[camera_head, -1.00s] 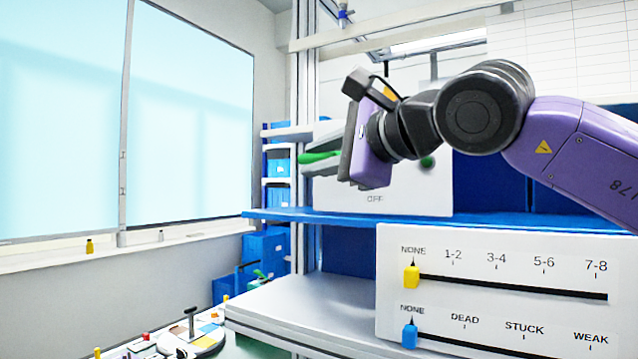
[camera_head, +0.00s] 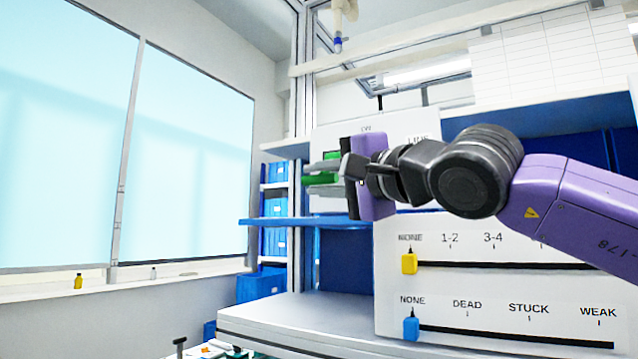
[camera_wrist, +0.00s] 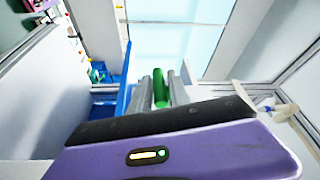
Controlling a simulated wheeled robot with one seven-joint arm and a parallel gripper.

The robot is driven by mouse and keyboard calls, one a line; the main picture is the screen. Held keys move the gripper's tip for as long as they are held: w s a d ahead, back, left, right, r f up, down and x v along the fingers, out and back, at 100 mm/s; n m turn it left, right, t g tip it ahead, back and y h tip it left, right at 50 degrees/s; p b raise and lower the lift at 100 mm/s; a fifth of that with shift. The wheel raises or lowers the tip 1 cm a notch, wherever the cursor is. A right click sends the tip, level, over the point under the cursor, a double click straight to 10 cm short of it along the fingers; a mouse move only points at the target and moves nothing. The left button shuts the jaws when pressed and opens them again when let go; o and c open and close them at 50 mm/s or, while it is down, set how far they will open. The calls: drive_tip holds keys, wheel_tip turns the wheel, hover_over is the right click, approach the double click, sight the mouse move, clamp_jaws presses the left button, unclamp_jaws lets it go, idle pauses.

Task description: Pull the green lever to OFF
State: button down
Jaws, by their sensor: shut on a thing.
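The green lever (camera_head: 322,180) sticks out to the left from the white panel (camera_head: 331,204) on the blue shelf. My gripper (camera_head: 318,178) reaches in from the right and its fingers are closed on the lever. In the wrist view the lever (camera_wrist: 160,88) stands between my two grey fingers (camera_wrist: 161,92). A second green patch (camera_head: 332,155) shows just above the fingers; I cannot tell if it is part of the lever. The OFF mark is not visible now, and my arm covers much of the panel.
A white slider panel with a yellow knob (camera_head: 409,261) and a blue knob (camera_head: 411,325) stands below and right, under my arm. The blue shelf edge (camera_head: 275,222) runs beneath the lever. Blue bins (camera_head: 274,205) stand behind. The space left, before the window, is free.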

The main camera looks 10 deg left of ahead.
drive_tip(key=shift+w+f, duration=0.1)
drive_tip(key=shift+f, duration=0.15)
drive_tip(key=c, duration=1.3)
unclamp_jaws()
drive_tip(key=shift+r, duration=0.15)
drive_tip(key=shift+d, duration=0.1)
drive_tip(key=v, duration=0.7)
drive_tip(key=shift+s+d+b, duration=0.25)
drive_tip(key=shift+b, duration=0.15)
